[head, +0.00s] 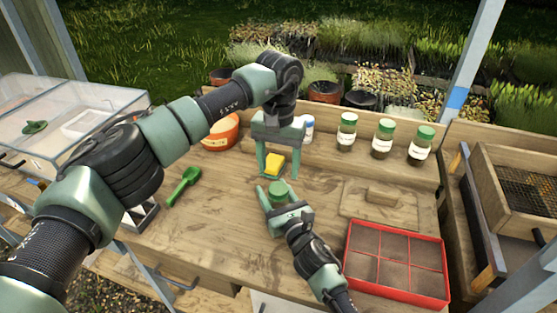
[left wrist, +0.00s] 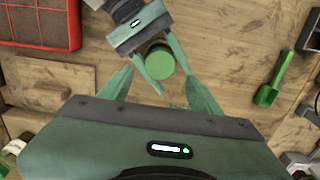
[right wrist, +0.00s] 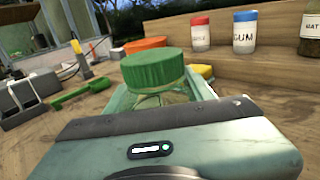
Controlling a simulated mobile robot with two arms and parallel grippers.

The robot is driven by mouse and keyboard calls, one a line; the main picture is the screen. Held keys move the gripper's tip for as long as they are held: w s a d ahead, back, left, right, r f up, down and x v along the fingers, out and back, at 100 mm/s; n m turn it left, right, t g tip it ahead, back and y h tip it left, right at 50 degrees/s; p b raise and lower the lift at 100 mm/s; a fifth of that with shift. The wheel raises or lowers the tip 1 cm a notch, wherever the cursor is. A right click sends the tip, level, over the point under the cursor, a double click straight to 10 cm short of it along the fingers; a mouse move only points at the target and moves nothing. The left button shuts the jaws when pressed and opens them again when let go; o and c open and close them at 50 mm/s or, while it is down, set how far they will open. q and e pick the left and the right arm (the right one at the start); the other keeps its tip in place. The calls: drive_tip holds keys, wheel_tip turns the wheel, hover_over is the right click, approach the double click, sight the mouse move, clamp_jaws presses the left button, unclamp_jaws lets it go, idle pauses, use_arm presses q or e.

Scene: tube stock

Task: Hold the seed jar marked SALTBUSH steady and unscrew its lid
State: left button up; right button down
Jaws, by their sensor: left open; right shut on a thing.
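A glass jar with a ribbed green lid (head: 278,187) stands on the bench, and its body (right wrist: 158,98) shows in the right wrist view. Its label cannot be read. My right gripper (head: 274,196) is shut around the jar's body, below the lid. My left gripper (head: 278,174) is open and points down above and slightly behind the jar. In the left wrist view the green lid (left wrist: 160,62) shows between and a little beyond the left fingertips, with nothing held in them.
Several lidded jars stand on the back ledge, including a green-lidded one (head: 382,138). A yellow block (head: 275,163), an orange bowl (head: 233,127) and a green scoop (head: 184,185) lie nearby. A red-rimmed tray (head: 446,284) sits at front right. Bench between scoop and jar is clear.

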sight(278, 188)
use_arm(q)
wheel_tip(278, 188, down, 7)
drive_tip(key=shift+r, duration=0.15)
